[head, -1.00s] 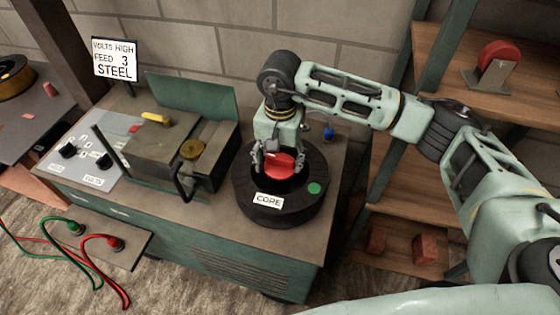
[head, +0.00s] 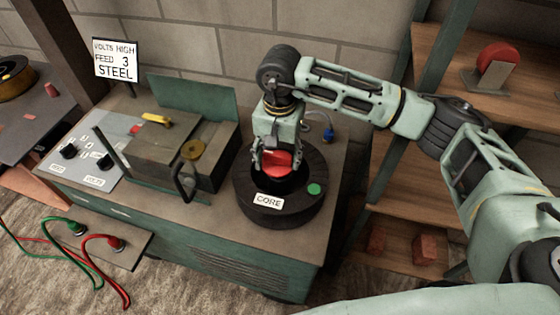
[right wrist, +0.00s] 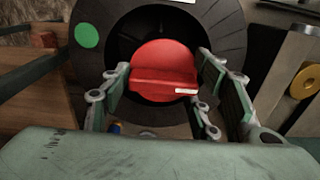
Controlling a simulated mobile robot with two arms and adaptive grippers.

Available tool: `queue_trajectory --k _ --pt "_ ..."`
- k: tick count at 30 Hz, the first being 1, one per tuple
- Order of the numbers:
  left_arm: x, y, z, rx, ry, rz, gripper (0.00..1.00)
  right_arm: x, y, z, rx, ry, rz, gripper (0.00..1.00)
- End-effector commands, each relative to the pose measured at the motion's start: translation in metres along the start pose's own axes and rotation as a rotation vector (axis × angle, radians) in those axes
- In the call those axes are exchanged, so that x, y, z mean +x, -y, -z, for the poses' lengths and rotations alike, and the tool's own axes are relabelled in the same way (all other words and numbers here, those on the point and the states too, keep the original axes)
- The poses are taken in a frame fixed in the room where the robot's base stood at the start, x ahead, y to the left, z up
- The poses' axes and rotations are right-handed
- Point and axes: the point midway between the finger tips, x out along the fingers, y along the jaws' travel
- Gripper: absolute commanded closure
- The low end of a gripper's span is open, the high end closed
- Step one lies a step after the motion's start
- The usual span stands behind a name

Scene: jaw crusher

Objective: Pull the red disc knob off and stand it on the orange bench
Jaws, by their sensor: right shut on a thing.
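The red disc knob (head: 277,164) is at the opening of the black round housing (head: 250,197) labelled CORE, on the green machine cabinet. My right gripper (head: 271,157) points down from above and is shut on the knob. In the right wrist view the knob (right wrist: 165,58) shows as a red disc with a raised bar, between the two fingers (right wrist: 165,82). I cannot tell whether it is clear of the housing. A bench with an orange side (head: 22,190) stands at the far left. My left gripper is not in view.
A grey box (head: 150,150) with a black lever (head: 183,180) stands left of the housing. A green upright panel (head: 195,100) is behind it. Wooden shelves (head: 390,195) stand at right, with another red disc (head: 497,56) on top. Cables (head: 95,243) hang at lower left.

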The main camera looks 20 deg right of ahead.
Motion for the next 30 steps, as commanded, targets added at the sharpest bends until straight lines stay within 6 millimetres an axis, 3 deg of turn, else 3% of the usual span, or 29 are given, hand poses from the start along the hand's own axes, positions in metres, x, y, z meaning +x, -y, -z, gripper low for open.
queue_trajectory --k 30 --pt "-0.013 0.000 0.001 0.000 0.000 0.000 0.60 -0.042 -0.002 0.000 0.002 0.000 -0.005 0.86"
